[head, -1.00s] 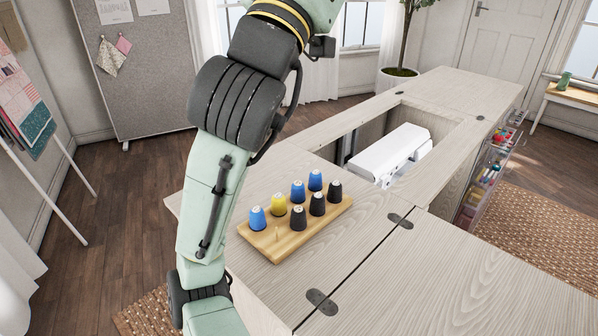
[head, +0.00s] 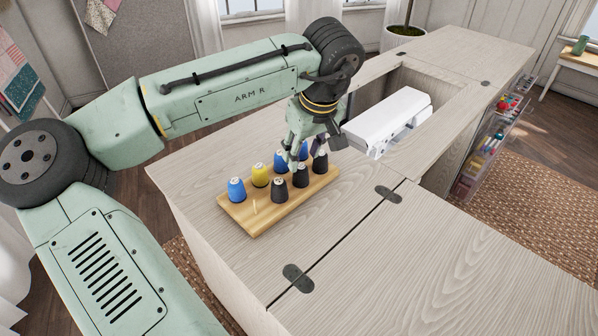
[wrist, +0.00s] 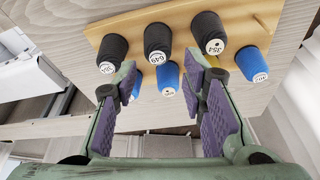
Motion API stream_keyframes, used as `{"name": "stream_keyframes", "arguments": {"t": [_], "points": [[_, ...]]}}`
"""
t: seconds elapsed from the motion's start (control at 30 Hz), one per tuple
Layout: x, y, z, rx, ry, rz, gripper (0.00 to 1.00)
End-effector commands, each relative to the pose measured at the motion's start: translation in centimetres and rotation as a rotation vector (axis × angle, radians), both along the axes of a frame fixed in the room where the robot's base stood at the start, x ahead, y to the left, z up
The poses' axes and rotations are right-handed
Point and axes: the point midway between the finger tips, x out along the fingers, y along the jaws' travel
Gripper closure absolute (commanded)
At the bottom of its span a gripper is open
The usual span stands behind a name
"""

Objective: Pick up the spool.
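Several spools stand upright on a wooden peg rack (head: 256,227): three blue ones, among them one at the left end (head: 236,191), a yellow one (head: 260,176), and a row of black ones (head: 279,190). My gripper (head: 302,153) is above the far end of the rack, over the far blue spools, and partly hides them. In the wrist view my gripper (wrist: 163,75) is open, with purple pads apart. A blue spool (wrist: 168,82) appears between the fingertips; I cannot tell how far beyond them. Black spools (wrist: 158,38) with number labels are above it in that view.
The rack lies on a pale wooden cabinet top (head: 345,245). A white sewing machine (head: 390,122) sits in the opening behind it. One bare peg (head: 254,207) shows at the rack's near left. The cabinet top at right is clear.

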Motion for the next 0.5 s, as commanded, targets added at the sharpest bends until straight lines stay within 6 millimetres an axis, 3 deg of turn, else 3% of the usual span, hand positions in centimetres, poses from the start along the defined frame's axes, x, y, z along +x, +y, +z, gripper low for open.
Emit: {"name": "stream_keyframes", "arguments": {"t": [0.27,0.5], "points": [[0.5,0.3,-2.2,0.001,-0.001,-0.002,0.62],[1.3,0.5,-5.6,0.001,-0.002,-0.002,0.62]]}}
